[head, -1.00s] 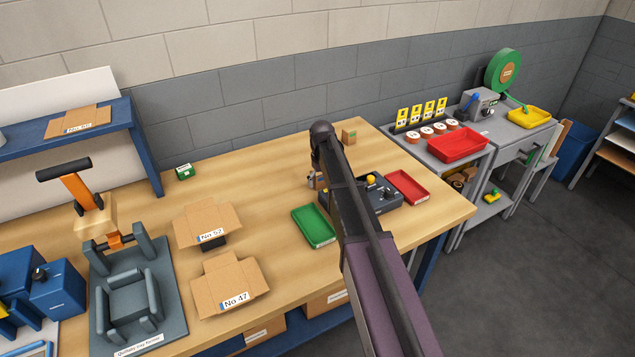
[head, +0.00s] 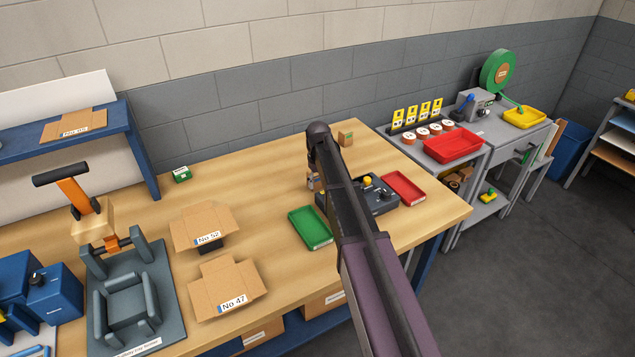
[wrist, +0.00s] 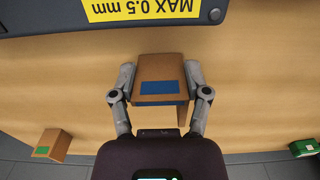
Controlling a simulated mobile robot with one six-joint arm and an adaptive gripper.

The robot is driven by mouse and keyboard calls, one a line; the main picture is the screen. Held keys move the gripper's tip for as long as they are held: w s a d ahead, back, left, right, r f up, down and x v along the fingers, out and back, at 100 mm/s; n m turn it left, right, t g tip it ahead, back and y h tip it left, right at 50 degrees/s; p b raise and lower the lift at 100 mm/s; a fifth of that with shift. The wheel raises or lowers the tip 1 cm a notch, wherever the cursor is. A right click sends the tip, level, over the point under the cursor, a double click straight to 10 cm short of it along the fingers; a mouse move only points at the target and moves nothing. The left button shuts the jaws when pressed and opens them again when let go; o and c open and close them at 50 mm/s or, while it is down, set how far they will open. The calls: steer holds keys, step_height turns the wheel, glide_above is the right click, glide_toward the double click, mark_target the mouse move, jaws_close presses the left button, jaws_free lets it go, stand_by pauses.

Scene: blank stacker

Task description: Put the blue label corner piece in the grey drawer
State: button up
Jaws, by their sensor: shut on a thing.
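The blue label corner piece (wrist: 160,72) is a small brown cardboard piece with a blue patch, in the wrist view. My gripper (wrist: 160,84) is shut on it, one finger on each side. In the head view my arm hides most of the gripper; a bit of the held piece (head: 312,182) seems to show left of the arm, above the wooden bench. A grey drawer front (head: 524,151) with a dark handle shows under the grey table at the right, far from my gripper. It looks shut.
A similar brown piece with a green label (wrist: 52,146) stands on the bench (head: 265,185). A green tray (head: 311,228), red tray (head: 405,188) and dark control box (head: 375,195) are near my arm. A red bin (head: 453,146) and yellow tray (head: 523,117) stand right. Floor at lower right is clear.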

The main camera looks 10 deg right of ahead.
steer(key=shift+r+p, duration=4.65)
steer(key=shift+r, duration=0.15)
steer(key=shift+s, duration=0.15)
